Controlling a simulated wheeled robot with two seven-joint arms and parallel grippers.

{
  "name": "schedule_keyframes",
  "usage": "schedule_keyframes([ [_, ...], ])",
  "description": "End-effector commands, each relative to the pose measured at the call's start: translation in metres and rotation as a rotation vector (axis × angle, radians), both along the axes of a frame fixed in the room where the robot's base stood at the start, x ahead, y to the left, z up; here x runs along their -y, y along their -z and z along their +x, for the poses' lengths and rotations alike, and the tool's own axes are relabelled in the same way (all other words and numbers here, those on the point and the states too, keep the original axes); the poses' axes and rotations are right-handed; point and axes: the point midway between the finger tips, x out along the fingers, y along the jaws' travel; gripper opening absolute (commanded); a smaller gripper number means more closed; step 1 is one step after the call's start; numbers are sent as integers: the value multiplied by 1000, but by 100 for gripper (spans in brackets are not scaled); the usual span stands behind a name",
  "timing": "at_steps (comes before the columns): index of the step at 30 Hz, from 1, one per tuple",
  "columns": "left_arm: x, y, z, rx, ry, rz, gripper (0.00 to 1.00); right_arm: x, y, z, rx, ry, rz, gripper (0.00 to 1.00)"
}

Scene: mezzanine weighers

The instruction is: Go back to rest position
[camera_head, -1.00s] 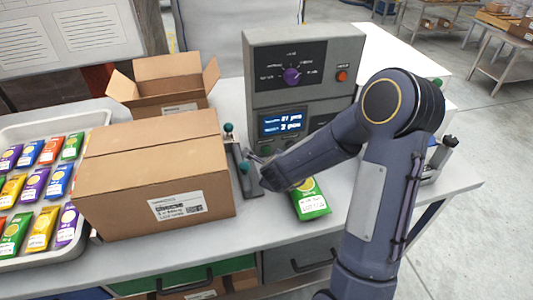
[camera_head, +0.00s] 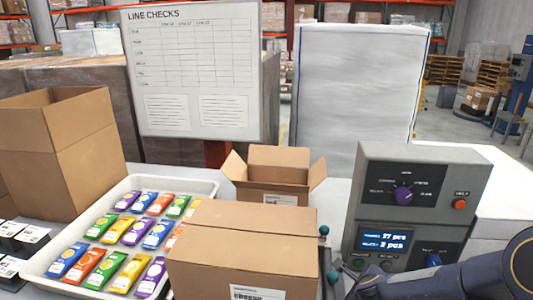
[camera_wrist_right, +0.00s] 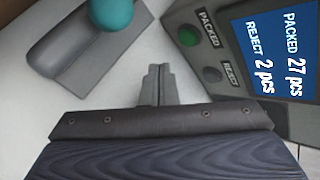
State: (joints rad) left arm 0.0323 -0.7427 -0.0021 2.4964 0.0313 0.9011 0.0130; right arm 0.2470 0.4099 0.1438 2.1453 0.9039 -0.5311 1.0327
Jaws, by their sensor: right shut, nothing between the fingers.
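My right gripper (camera_wrist_right: 158,86) is shut and empty in the right wrist view. It hovers over the pale bench top, between a grey holder with a teal ball knob (camera_wrist_right: 112,12) and the control box (camera_wrist_right: 290,80). In the head view my right arm comes in at the lower right, in front of the control box (camera_head: 480,180), with its fingertips hard to make out. The box's display (camera_head: 384,240) reads 27 pcs packed and 2 pcs reject. My left gripper is not in view.
A closed carton (camera_head: 240,250) stands front centre, with an open carton (camera_head: 275,192) behind it. A white tray (camera_head: 207,186) of coloured pouches lies left, beside a taller open box (camera_head: 80,160). A line-checks board (camera_head: 195,70) and a wrapped pallet (camera_head: 350,90) stand behind.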

Motion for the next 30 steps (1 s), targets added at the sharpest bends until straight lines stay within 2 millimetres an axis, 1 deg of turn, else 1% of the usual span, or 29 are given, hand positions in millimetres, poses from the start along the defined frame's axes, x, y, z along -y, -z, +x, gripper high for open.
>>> schedule_keyframes([
  [1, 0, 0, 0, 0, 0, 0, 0, -8, -23, -1, 26, -101, -29, 0],
  [2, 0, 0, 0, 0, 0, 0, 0, -15, -37, -4, 38, -178, -52, 0],
  [3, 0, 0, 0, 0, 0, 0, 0, -26, -55, -10, 53, -293, -90, 0],
  [5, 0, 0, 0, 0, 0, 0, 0, -44, -82, -25, 73, -485, -167, 0],
  [6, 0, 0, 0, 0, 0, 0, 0, -55, -97, -38, 81, -612, -226, 0],
  [8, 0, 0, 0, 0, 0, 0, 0, -71, -115, -63, 90, -797, -321, 0],
  [9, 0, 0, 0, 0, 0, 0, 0, -80, -124, -82, 90, -919, -389, 0],
  [11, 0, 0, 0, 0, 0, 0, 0, -90, -134, -113, 85, -1094, -496, 0],
  [12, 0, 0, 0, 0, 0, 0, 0, -96, -137, -134, 76, -1205, -567, 0],
  [14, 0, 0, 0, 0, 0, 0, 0, -100, -137, -166, 55, -1358, -668, 0],
  [15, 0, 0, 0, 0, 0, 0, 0, -102, -136, -186, 39, -1450, -728, 0],
  [18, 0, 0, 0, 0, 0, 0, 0, -101, -129, -227, -7, -1635, -854, 0],
  [21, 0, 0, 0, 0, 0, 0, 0, -98, -122, -255, -47, -1757, -931, 0],
  [25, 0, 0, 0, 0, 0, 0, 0, -96, -116, -272, -76, -1831, -972, 0],
  [30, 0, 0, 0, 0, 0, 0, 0, -96, -116, -272, -78, -1833, -973, 0],
])
